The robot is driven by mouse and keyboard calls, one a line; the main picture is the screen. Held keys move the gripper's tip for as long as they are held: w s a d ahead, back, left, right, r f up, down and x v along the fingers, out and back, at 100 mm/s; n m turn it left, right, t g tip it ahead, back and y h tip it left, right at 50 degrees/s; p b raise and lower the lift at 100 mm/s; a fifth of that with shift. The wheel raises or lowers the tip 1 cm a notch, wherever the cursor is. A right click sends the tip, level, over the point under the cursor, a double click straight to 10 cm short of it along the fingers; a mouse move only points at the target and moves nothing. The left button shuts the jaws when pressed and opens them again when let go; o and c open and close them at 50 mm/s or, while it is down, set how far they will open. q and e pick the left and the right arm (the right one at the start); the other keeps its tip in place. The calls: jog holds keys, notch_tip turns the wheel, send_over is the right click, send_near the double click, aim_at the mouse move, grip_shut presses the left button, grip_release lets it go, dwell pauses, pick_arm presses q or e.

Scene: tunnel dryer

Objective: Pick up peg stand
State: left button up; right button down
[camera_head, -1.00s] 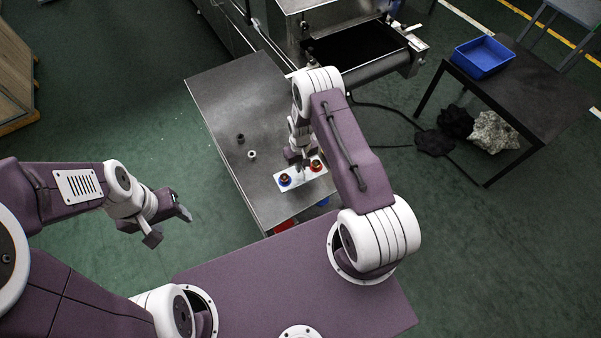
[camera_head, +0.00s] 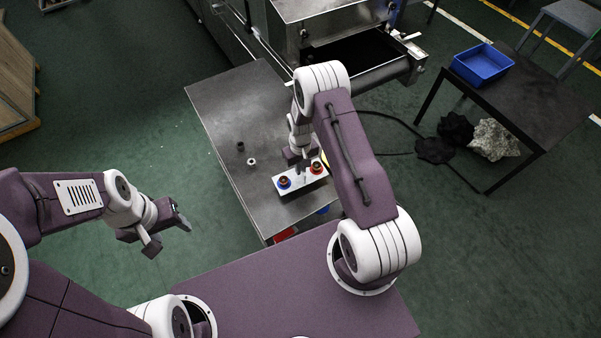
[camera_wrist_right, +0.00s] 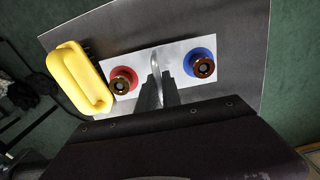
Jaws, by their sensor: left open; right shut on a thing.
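The peg stand (camera_head: 287,190) is a white plate with a blue disc and a red disc, each carrying a brown ringed peg. It is over the near part of the steel table; I cannot tell whether it touches the top. In the right wrist view, the stand (camera_wrist_right: 138,58) has a grey upright piece between its discs. My right gripper (camera_head: 302,165) is shut on this middle piece, with its fingers (camera_wrist_right: 157,88) seen between the discs. My left gripper (camera_head: 170,231) is open and empty over the floor, left of the table.
A yellow handle-shaped thing (camera_wrist_right: 75,77) lies beside the stand. A dark ring (camera_head: 240,146) and a pale ring (camera_head: 251,161) are on the steel table (camera_head: 215,110). The dryer (camera_head: 330,30) stands behind. A black table (camera_head: 535,95) with a blue bin (camera_head: 483,63) is at right.

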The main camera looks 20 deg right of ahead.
jog(key=s+a+r+b, duration=0.1)
jog(key=s+r, duration=0.6)
jog(key=s, duration=0.4)
jog(key=shift+s+a+b, duration=0.3)
